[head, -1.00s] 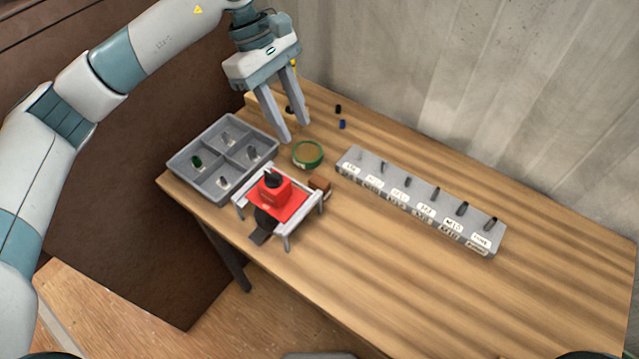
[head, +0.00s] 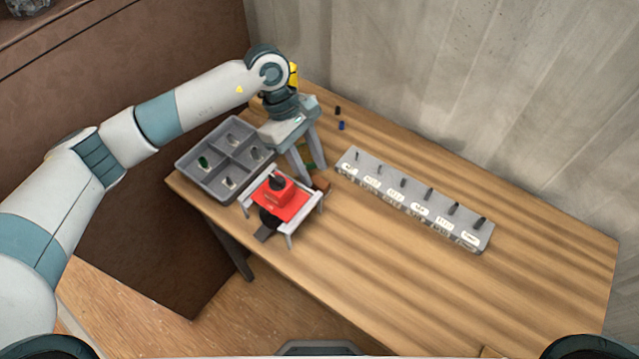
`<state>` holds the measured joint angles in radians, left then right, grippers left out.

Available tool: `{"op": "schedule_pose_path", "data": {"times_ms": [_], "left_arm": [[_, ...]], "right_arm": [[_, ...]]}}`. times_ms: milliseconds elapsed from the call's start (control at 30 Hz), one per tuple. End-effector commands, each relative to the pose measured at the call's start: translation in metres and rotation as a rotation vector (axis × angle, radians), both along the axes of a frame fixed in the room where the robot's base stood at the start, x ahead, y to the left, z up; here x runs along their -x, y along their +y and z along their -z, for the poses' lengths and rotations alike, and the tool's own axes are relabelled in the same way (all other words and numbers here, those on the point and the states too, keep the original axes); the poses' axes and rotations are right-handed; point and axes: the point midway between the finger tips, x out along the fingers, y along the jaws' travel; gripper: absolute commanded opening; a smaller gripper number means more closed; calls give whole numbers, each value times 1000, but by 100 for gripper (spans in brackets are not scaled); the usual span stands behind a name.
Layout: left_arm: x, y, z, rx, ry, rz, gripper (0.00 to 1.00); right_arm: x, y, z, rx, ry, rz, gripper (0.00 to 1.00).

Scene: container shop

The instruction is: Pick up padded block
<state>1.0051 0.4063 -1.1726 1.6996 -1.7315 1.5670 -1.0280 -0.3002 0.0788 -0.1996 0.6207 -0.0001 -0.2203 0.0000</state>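I cannot tell for certain which thing is the padded block. A small brown block (head: 321,184) sits on the table just right of the small stand. Nothing is visibly held. My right gripper is not in view.
A grey four-compartment tray (head: 212,192) with small parts stands left of the gripper. A long grey labelled rack (head: 413,205) with several pegs lies to the right. Black (head: 337,111) and blue (head: 341,126) pieces lie near the wall. The table's front right is clear.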

Motion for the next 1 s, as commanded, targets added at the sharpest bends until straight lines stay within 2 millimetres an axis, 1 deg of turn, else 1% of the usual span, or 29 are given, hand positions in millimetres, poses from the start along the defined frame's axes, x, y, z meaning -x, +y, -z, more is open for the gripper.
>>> {"op": "schedule_pose_path", "data": {"times_ms": [167,333,567,700,833,1000], "left_arm": [[0,0,0,0,0,0,34],[2,-3,5,-1,3,1,34],[5,-11,22,0,4,-1,34],[8,-16,38,0,4,0,34],[9,-18,46,0,0,0,34],[9,-18,48,0,0,0,34]], "right_arm": [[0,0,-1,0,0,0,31],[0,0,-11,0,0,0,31],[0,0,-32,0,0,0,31],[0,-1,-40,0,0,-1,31],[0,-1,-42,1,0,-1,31],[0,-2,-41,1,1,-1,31]]}}
